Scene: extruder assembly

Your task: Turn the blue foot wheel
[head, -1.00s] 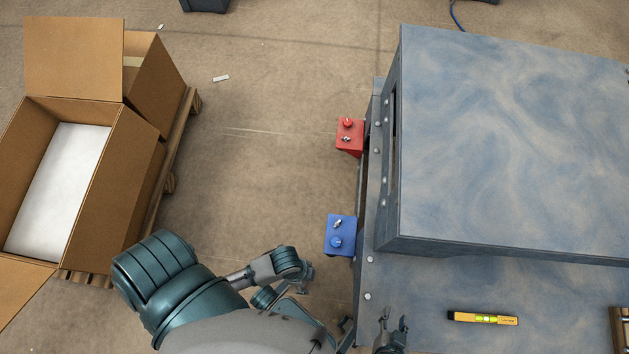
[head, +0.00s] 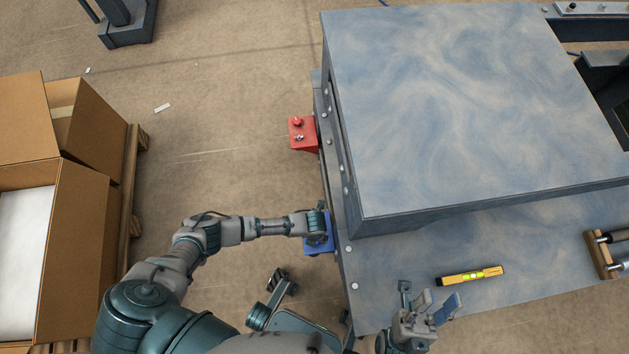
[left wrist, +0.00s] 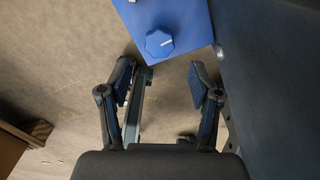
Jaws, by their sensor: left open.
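The blue wheel (left wrist: 159,43), a faceted knob with a white mark, sits on the blue box (left wrist: 190,18) in the left wrist view. In the head view the blue box (head: 320,245) is fixed at the table's left edge, partly covered by my left wrist, and its wheel is hidden. My left gripper (left wrist: 161,75) is open and empty; its fingertips lie to either side of the wheel's line, and I see no contact. My right gripper (head: 430,305) is open and empty over the front of the table.
The table (head: 390,270) carries a large raised slab (head: 460,110) and a yellow level (head: 470,276). A red box (head: 302,133) is fixed farther along the same edge. An open carton (head: 75,215) stands at the left.

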